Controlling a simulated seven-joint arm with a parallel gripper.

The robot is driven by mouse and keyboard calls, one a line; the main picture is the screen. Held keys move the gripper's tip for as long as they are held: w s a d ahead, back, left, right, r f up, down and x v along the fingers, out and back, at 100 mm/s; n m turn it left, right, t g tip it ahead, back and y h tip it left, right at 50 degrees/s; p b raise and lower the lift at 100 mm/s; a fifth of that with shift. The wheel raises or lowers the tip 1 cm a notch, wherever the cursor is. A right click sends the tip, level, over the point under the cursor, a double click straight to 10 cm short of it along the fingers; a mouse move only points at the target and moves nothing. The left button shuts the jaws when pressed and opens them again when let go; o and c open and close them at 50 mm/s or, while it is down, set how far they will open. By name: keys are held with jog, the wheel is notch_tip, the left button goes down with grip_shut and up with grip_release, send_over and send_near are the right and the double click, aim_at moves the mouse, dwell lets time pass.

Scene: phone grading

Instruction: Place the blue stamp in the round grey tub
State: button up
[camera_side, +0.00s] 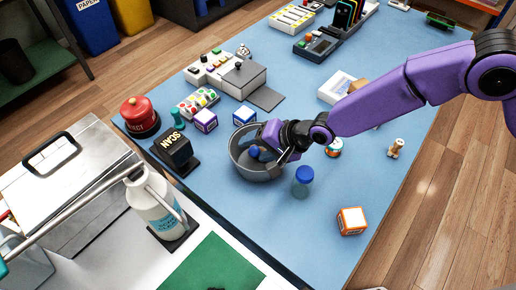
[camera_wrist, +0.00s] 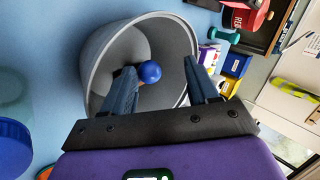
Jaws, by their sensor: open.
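The round grey tub (camera_side: 250,172) stands on the blue mat in the side view. It also fills the upper middle of the wrist view (camera_wrist: 98,62). The blue stamp shows as a round blue knob (camera_wrist: 150,71) inside the tub in the wrist view, and as a small blue patch (camera_side: 254,152) in the side view. Its lower part is hidden or unclear. My gripper (camera_wrist: 160,68) is open, its fingers reaching into the tub's mouth on either side of the knob. The knob looks close to the left finger; I cannot tell whether they touch.
A blue-lidded clear jar (camera_side: 303,182) stands close to the tub's right. An orange-and-white box (camera_side: 351,221) lies nearer the front. Purple (camera_side: 205,121) and blue (camera_side: 244,116) boxes and a black SCAN stand (camera_side: 176,152) sit behind and left. The mat's right part is mostly clear.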

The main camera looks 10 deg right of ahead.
jog(key=shift+r, duration=2.95)
jog(key=s+d+r+n+g+h, duration=0.1)
jog(key=s+d+r+n, duration=0.4)
jog(key=d, duration=0.4)
jog(key=s+d+r+n+g+h, duration=0.2)
jog(key=s+d+r+n, duration=0.15)
jog(key=s+d, duration=0.5)
jog(key=s+d+r+n+h, duration=0.1)
jog(key=s+d+n, duration=0.2)
jog(key=d, duration=0.6)
jog(key=s+d+r+n+g+h, duration=0.1)
jog(key=s+d+n, duration=0.2)
jog(key=s+d, duration=0.3)
jog(key=s+d+r+n+h, duration=0.1)
jog(key=s+d+n, duration=0.2)
jog(key=d, duration=0.8)
jog(key=shift+s+d+r+h, duration=0.3)
jog(key=shift+s+h, duration=0.1)
jog(key=shift+s, duration=0.3)
